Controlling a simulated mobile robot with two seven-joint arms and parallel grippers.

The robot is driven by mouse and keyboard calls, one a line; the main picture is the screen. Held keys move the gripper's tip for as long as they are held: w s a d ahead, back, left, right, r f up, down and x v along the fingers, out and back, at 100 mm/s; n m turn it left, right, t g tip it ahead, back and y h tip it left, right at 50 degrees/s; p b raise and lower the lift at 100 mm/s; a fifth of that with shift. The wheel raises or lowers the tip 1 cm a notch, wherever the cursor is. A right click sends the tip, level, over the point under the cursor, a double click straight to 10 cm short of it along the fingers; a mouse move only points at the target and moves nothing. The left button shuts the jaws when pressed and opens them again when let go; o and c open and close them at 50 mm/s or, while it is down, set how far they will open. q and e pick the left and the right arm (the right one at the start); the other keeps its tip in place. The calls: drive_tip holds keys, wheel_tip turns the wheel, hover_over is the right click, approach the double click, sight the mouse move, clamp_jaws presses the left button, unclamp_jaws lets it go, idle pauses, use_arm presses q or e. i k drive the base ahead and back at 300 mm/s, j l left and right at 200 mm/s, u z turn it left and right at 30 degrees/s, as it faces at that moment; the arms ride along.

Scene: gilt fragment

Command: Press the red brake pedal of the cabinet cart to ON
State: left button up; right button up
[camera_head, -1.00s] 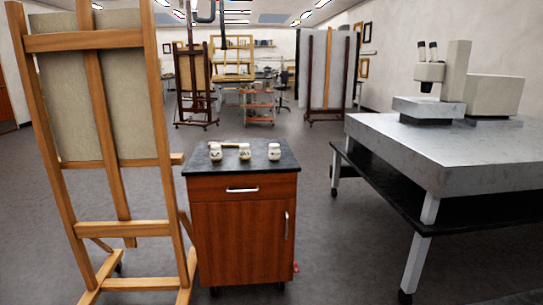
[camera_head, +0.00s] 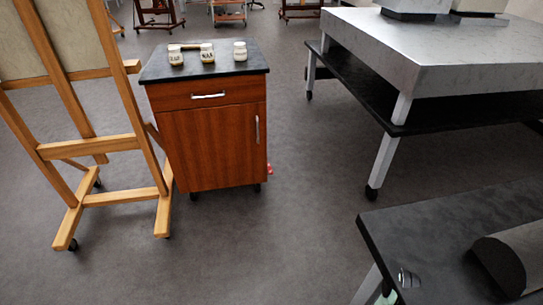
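The cabinet cart (camera_head: 208,145) is a red-brown wooden cabinet with a black top, one drawer and one door with metal handles, on dark casters. It stands left of centre, some way ahead of me. A small red piece (camera_head: 269,169), which looks like the brake pedal, sticks out low at the cart's right side. It is too small for me to tell its position. Neither of my grippers is in view.
Several white labelled jars (camera_head: 207,53) stand on the cart top. A wooden easel (camera_head: 100,142) stands close on its left. A large grey table (camera_head: 440,50) with a black shelf is at right. A dark bench (camera_head: 440,235) fills the lower right. Floor before the cart is clear.

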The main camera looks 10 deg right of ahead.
sight(270, 171)
drive_tip(key=i+l, duration=0.4)
drive_tip(key=l, duration=0.15)
drive_tip(key=i+l, duration=0.4)
drive_tip(key=l, duration=0.2)
